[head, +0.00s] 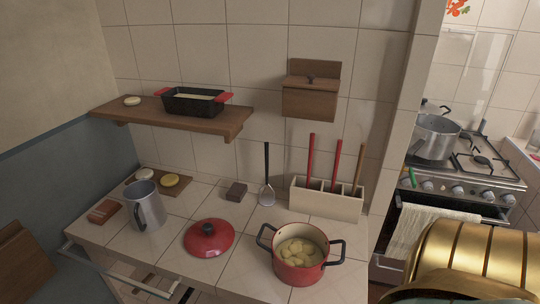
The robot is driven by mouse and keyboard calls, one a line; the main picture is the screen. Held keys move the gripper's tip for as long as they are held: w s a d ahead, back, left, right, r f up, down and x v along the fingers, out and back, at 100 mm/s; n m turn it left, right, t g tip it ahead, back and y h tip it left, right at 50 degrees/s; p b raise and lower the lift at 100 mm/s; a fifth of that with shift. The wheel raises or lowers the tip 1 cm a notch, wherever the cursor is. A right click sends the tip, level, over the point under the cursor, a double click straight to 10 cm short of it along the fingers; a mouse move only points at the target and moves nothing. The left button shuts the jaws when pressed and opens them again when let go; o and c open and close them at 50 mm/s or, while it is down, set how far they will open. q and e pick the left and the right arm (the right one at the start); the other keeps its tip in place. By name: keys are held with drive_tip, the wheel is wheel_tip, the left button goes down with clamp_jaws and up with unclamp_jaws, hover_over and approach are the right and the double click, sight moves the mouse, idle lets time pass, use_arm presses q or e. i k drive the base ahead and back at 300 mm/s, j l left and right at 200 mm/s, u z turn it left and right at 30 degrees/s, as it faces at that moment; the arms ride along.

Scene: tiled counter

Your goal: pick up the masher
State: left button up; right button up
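No masher head shows clearly. A holder (325,199) stands at the back right of the counter, with two red-handled tools (311,155) and one wooden-handled tool (359,165) upright in it. Their lower ends are hidden inside, so I cannot tell whether one is the masher. A black-handled utensil with a round metal head (267,180) leans against the tiled wall left of the holder; it looks like a ladle or skimmer. A red pot (298,274) with pale potato-like pieces stands at the front right. Neither of my grippers is in view.
A wooden shelf (232,120) with a black baking dish (193,102) juts out above. A stove (474,170) is at the right, beyond a wall edge.

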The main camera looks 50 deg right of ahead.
sight(267, 200)
drive_tip(key=z, duration=1.5)
